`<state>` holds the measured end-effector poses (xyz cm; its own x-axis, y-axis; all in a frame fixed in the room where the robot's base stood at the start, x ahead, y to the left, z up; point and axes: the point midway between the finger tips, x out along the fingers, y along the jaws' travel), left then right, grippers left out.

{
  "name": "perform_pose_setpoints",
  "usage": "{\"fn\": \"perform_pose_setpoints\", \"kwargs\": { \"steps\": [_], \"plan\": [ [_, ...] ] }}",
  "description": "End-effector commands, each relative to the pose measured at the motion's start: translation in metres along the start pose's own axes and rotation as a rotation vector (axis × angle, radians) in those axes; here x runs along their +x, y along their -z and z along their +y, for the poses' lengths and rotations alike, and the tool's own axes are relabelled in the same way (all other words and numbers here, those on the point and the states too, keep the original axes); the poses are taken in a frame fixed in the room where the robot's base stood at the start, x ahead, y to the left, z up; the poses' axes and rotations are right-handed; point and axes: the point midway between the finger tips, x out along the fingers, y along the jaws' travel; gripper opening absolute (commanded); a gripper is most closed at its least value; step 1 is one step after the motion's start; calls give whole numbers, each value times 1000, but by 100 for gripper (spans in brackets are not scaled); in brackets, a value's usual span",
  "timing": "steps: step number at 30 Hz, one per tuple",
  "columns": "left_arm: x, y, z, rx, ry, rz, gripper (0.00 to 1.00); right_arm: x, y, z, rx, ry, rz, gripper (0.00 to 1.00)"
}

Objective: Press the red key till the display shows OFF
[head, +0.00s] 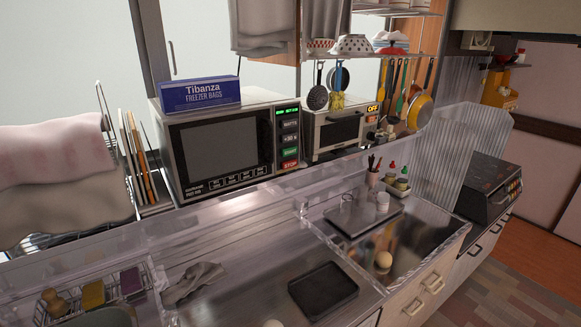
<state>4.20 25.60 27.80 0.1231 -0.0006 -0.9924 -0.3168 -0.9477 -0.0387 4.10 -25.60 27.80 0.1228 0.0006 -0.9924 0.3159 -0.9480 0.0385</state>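A microwave (217,147) stands on the back counter. Its right panel has a red key marked STOP (290,164), below a green START key (290,152). Its display (287,112) is lit green, with text too small to read surely. To its right stands a smaller white oven-like appliance (323,125) with an orange display (374,109) that reads OFF; any red key on it is too small to make out. Neither of my grippers is in view.
A blue freezer-bag box (200,94) lies on the microwave. A rack with upright boards (135,160) stands at its left. Utensils and a yellow pan (420,112) hang at right. A black tray (323,290) lies in front; the counter before the microwave looks mostly clear.

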Motion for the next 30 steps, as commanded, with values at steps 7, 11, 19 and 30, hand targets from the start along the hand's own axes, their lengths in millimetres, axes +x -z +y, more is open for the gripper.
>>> {"fn": "perform_pose_setpoints", "kwargs": {
  "steps": [7,11,19,30],
  "plan": [
    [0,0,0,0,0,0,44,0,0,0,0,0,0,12],
    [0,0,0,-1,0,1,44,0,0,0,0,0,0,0],
    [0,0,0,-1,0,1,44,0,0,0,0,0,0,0],
    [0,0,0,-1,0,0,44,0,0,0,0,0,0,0]
  ]
}}
